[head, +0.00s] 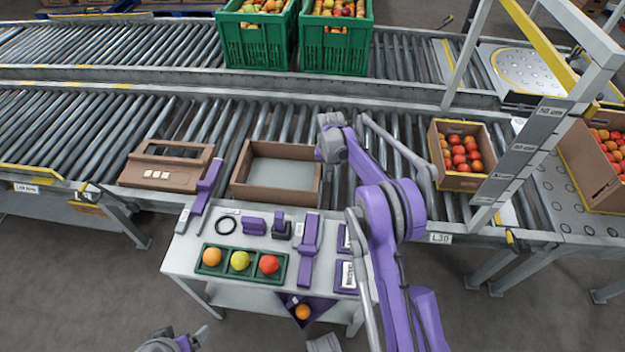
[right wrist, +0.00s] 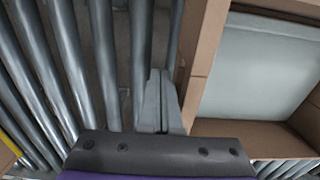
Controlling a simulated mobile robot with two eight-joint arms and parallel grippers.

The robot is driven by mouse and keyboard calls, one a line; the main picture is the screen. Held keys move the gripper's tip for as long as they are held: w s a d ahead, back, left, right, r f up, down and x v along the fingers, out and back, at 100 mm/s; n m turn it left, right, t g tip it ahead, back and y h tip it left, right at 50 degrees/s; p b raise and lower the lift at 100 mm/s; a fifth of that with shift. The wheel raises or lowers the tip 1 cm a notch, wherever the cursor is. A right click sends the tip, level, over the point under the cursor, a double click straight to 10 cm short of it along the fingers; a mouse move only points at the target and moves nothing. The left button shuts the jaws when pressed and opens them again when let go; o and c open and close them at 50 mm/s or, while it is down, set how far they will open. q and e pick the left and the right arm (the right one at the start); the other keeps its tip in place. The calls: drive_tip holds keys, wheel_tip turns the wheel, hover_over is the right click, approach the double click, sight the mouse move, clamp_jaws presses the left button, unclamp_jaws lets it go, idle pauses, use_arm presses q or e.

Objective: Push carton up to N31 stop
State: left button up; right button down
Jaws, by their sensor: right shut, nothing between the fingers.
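An open brown carton (head: 240,184) with a pale grey inside sits on the near roller conveyor. It also shows at the right of the right wrist view (right wrist: 195,75). My right gripper (head: 330,135) is at the carton's right far corner. In the right wrist view its fingers (right wrist: 158,105) are shut and empty, over the rollers close beside the carton wall; I cannot tell whether they touch it. My left gripper (head: 190,342) is partly in view at the bottom edge, away from the conveyor; its jaws are unclear. No N31 mark is legible.
A slotted brown box (head: 140,172) sits left of the carton. A tomato carton (head: 440,165) stands at the right, beyond a slanted grey bar (head: 395,143). A grey frame (head: 530,135) stands over the conveyor. A tool table (head: 190,255) is in front. Green crates (head: 335,55) stand behind.

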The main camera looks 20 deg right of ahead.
drive_tip(key=shift+w+a, duration=0.55)
drive_tip(key=shift+a, duration=0.5)
drive_tip(key=shift+w+a, duration=0.55)
drive_tip(key=shift+a, duration=0.25)
drive_tip(key=shift+s+d+b, duration=0.15)
drive_tip(key=shift+s+d, duration=0.6)
drive_tip(key=shift+d, duration=0.5)
drive_tip(key=shift+s+d+b, duration=0.1)
drive_tip(key=shift+s+d, duration=0.6)
drive_tip(key=shift+d, duration=0.5)
drive_tip(key=shift+s+d+b, duration=0.15)
drive_tip(key=shift+s+d, duration=0.6)
drive_tip(key=shift+d, duration=0.5)
wheel_tip(320, 180, up, 11)
drive_tip(key=p, duration=0.2)
drive_tip(key=shift+f, duration=0.1)
